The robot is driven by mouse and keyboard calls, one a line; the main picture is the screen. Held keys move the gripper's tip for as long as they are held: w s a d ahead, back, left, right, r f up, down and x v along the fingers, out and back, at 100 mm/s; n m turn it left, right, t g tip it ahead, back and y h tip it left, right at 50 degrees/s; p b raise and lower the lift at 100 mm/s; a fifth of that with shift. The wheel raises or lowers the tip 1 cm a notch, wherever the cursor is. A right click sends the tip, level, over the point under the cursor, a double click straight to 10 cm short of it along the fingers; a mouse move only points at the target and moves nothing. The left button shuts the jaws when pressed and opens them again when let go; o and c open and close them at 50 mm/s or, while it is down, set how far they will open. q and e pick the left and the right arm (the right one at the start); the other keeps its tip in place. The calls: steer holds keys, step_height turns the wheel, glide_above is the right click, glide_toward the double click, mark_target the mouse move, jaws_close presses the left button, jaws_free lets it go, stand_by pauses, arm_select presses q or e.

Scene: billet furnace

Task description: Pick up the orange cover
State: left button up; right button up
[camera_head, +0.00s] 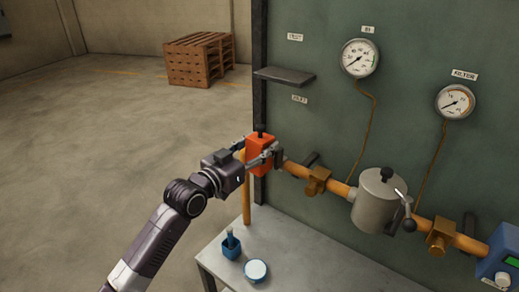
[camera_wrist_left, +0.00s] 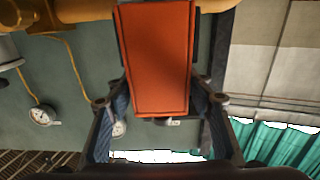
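The orange cover (camera_head: 260,152) is a box-shaped piece with a dark knob on top, at the left end of the copper pipe by the panel's edge. My left gripper (camera_head: 252,151) reaches it from the front left, with one finger on each side of it. In the left wrist view the orange cover (camera_wrist_left: 157,60) fills the space between the fingers of my left gripper (camera_wrist_left: 157,45). The dark fingertips lie close along both its sides, partly hidden; I cannot tell whether they press on it. My right gripper is not in view.
The pipe (camera_head: 330,185) runs right to a grey filter housing (camera_head: 378,203) with a handle, below two gauges. A shelf (camera_head: 285,76) juts out above the cover. A table (camera_head: 297,262) below holds a blue holder (camera_head: 231,248) and a white-topped round container (camera_head: 256,270). Open floor lies left.

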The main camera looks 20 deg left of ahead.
arm_select(q)
steer(key=c, duration=0.9)
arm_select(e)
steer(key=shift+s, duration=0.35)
arm_select(q)
steer(key=shift+r, duration=0.15)
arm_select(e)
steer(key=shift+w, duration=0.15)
